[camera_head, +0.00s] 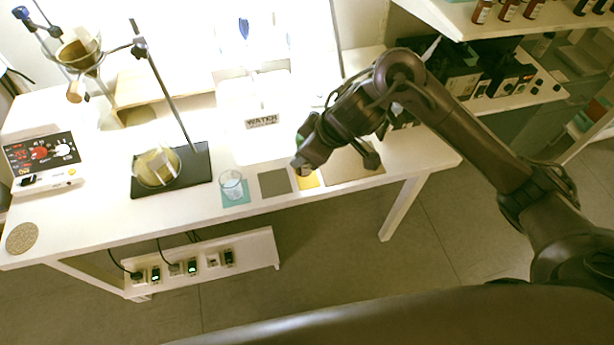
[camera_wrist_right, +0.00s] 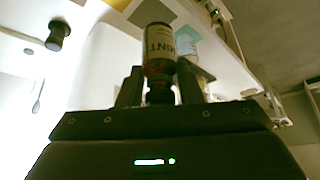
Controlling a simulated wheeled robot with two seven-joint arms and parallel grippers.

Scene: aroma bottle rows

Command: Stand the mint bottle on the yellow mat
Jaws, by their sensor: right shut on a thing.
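My right gripper (camera_head: 302,163) is above the table's front edge, close to the yellow mat (camera_head: 308,181). In the right wrist view my right gripper (camera_wrist_right: 160,92) is shut on the mint bottle (camera_wrist_right: 160,48), a dark bottle with a pale label reading MINT. The fingers are around its dark neck and cap end. The bottle's body points away from the gripper. In the head view the gripper hides most or all of the bottle, and I cannot tell its tilt. The yellow mat is partly covered by my gripper. My left gripper is not in view.
A grey mat (camera_head: 274,183) lies left of the yellow one. A teal mat (camera_head: 240,198) beyond it carries a glass beaker (camera_head: 231,183). A brown mat (camera_head: 352,168) lies to the right. A stand on a black base (camera_head: 197,170) is farther left. Several bottles (camera_head: 508,10) stand on a shelf.

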